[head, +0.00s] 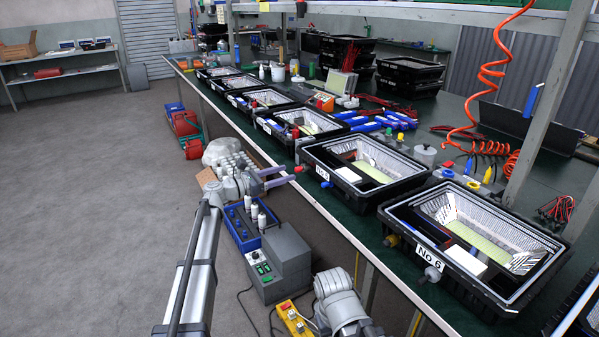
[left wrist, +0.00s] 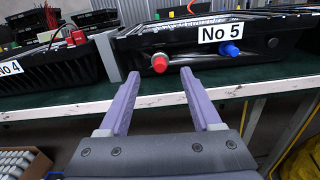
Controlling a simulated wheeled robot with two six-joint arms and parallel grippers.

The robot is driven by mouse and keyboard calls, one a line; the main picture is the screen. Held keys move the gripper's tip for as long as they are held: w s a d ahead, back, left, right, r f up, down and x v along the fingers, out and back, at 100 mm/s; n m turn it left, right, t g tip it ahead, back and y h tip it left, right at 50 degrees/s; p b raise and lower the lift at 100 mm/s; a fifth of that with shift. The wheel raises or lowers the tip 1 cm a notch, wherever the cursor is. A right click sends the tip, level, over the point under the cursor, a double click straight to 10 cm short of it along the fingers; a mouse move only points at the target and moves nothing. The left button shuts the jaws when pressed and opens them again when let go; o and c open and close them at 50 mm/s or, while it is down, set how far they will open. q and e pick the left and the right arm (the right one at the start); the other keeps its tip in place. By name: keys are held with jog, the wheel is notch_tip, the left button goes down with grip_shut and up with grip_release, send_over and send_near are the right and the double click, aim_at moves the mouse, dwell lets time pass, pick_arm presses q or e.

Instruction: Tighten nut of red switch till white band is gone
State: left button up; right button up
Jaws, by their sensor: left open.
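The red switch (head: 298,169) sticks out of the front wall of the black housing marked No 5 (head: 340,180). In the left wrist view the red switch (left wrist: 159,63) sits left of the No 5 label, with a blue switch (left wrist: 231,48) to its right. My left gripper (head: 289,174) is open and empty, its two purple fingers pointing at the red switch. In the left wrist view the switch appears ahead of the gap between the fingertips (left wrist: 160,73), apart from them. The white band cannot be made out clearly. My right gripper is not in view.
Housing No 6 (head: 480,230) stands to the right on the green bench, and No 4 (left wrist: 35,70) to the left. A grey control box (head: 278,265) and a blue crate (head: 240,235) stand below my left gripper. The floor at left is clear.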

aim_at(300, 167)
pick_arm(q)
jog(key=x, duration=0.6)
jog(key=shift+w+d, duration=0.15)
jog(key=shift+d, duration=0.05)
jog(key=shift+c, duration=0.2)
grip_shut()
